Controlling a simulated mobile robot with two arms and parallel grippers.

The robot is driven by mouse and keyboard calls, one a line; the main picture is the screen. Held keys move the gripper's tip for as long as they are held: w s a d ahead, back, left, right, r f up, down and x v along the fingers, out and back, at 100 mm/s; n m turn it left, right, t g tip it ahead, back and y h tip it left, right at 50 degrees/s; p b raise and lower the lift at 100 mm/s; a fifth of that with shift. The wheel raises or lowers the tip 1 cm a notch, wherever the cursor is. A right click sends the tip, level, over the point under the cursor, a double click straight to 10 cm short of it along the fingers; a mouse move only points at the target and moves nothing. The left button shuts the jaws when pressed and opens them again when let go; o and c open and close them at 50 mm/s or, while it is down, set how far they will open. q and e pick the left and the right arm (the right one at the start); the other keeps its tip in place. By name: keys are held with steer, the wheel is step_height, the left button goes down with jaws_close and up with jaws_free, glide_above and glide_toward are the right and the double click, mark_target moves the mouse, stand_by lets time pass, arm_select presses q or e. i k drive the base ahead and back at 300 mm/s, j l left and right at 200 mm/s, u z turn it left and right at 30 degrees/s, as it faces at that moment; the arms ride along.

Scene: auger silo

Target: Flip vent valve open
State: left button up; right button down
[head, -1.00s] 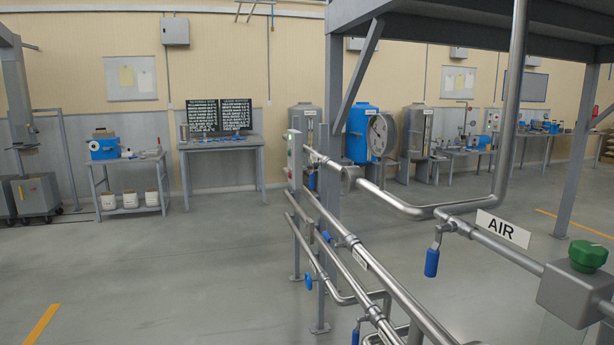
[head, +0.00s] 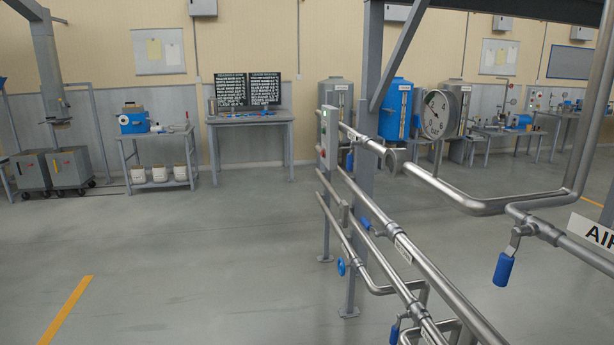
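Several blue-handled valves sit on the steel pipework at the right of the head view; I cannot tell which one is the vent valve. One blue lever handle (head: 505,269) hangs down from the pipe with the AIR sign (head: 598,234). Another blue handle (head: 396,331) is low at the bottom edge, partly cut off. No vent label is readable. Neither of my grippers is in view.
A grey post (head: 361,200) and a control box with buttons (head: 328,137) stand at the pipe ends. A table with two dark screens (head: 250,118), a workbench (head: 158,139) and wheeled grey bins (head: 52,170) line the back. The floor at left and centre is clear.

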mark_target(350, 156)
steer(key=i+j+u, duration=0.1)
steer(key=i+u, duration=0.3)
steer(key=i, duration=1.75)
steer(key=i+j+z, duration=0.1)
steer(key=i+z, duration=0.35)
steer(key=i+j+z, duration=0.25)
steer(key=i+z, duration=0.2)
steer(key=i+j+z, duration=0.7)
steer(key=j+z, duration=0.15)
steer(key=i+j+z, duration=0.2)
steer(key=j+z, duration=0.25)
steer(key=j, duration=0.2)
steer(key=i+j+z, duration=0.15)
steer(key=j+z, duration=0.3)
steer(key=j, duration=0.2)
